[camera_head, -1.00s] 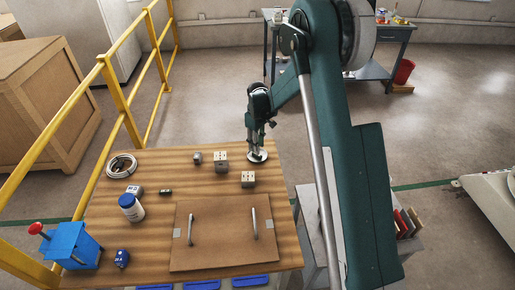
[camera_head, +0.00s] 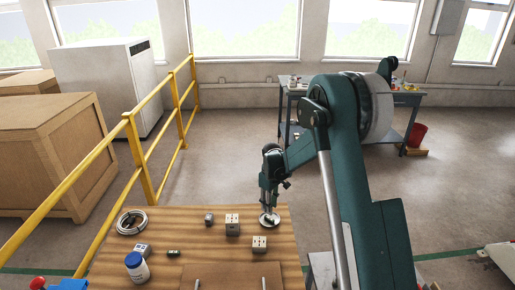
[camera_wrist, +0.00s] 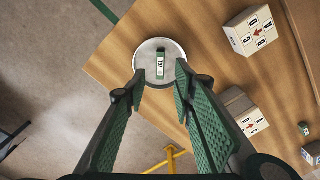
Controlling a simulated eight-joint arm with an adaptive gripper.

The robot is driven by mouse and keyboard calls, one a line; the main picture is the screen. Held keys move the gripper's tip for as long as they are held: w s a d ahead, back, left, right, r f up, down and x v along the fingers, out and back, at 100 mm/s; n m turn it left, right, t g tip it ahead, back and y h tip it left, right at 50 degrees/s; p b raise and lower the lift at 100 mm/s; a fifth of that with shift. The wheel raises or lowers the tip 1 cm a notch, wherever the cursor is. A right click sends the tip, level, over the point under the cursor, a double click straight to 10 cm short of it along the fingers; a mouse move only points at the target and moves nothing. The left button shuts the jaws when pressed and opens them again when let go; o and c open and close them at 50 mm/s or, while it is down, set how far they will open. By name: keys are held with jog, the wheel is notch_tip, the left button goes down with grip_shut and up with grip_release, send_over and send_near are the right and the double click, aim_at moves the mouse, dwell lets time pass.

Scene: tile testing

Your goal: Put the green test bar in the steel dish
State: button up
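The steel dish (camera_wrist: 144,60) is a round, pale grey disc near the table's corner; in the head view it shows below my gripper (camera_head: 272,223). A green bar with a white label (camera_wrist: 160,64) lies in the dish, apparently flat. My gripper (camera_wrist: 160,78) is open, its two green-padded fingers apart on either side of the bar, with nothing visible between them. In the head view my gripper (camera_head: 268,207) points down over the dish and hides part of it. The bar cannot be made out in the head view.
Marked blocks (camera_head: 232,225) (camera_head: 260,243) stand right beside the dish area. A small dark green piece (camera_head: 173,253), a white bottle with blue lid (camera_head: 137,267) and a cable coil (camera_head: 131,222) lie to the left. A yellow railing (camera_head: 140,150) runs along the left.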

jog(key=s+d+r+m+t, duration=0.2)
jog(key=s+d+r, duration=0.1)
jog(key=s+r, duration=0.85)
jog(key=s+d+r+m+t, duration=0.1)
jog(key=s+d+r+m, duration=0.15)
jog(key=s+r, duration=0.95)
jog(key=s+d+r+m+t, duration=0.2)
jog(key=s+r, duration=0.1)
jog(key=s, duration=0.9)
jog(key=s+d+r+m+t, duration=0.2)
jog(key=s+d+r, duration=0.1)
jog(key=s, duration=0.9)
jog(key=shift+s+d, duration=0.15)
jog(key=shift+s, duration=0.05)
